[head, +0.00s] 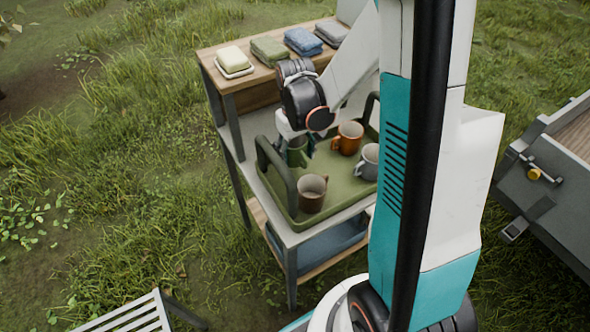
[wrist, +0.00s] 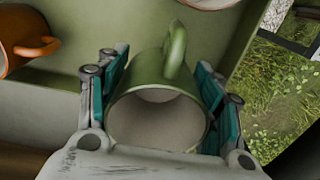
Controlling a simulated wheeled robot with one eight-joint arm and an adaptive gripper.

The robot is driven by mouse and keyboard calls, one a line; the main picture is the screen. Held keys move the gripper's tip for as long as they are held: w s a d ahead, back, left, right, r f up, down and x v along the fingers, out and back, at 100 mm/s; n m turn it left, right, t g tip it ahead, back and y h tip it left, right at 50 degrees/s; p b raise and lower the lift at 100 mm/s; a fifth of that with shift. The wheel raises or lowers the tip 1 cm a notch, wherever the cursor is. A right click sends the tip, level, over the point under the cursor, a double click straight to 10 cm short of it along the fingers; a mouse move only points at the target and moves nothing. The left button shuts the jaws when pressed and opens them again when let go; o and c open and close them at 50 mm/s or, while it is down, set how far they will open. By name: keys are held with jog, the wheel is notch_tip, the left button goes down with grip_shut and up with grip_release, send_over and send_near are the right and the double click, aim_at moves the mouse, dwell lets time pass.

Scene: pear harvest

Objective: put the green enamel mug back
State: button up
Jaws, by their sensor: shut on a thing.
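The green enamel mug (wrist: 145,90) is between the teal-padded fingers of my gripper (wrist: 160,95), which is shut on its sides. In the wrist view its pale inside faces the camera and its handle points to the top. In the head view the green mug (head: 297,155) shows just below my gripper (head: 297,145), at the left part of the green tray (head: 280,190). The wrist hides part of it. I cannot tell whether the mug touches the tray floor.
On the tray stand a brown mug (head: 312,192), an orange mug (head: 348,137) and a grey mug (head: 368,162). Dark tray handles rise at both ends. A raised shelf behind holds a soap dish (head: 234,63) and folded cloths (head: 303,41). A grey cart (head: 560,170) stands right.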

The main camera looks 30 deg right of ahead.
aim_at(295, 174)
jog(key=shift+f+b, duration=0.9)
jog(key=shift+f, duration=1.75)
jog(key=shift+f, duration=0.1)
jog(key=shift+f, duration=0.15)
jog(key=o, duration=1.2)
jog(key=shift+o, duration=0.2)
notch_tip(295, 174, up, 12)
jog(key=p, duration=0.4)
jog(key=shift+r, duration=0.25)
jog(key=shift+s+r, duration=0.1)
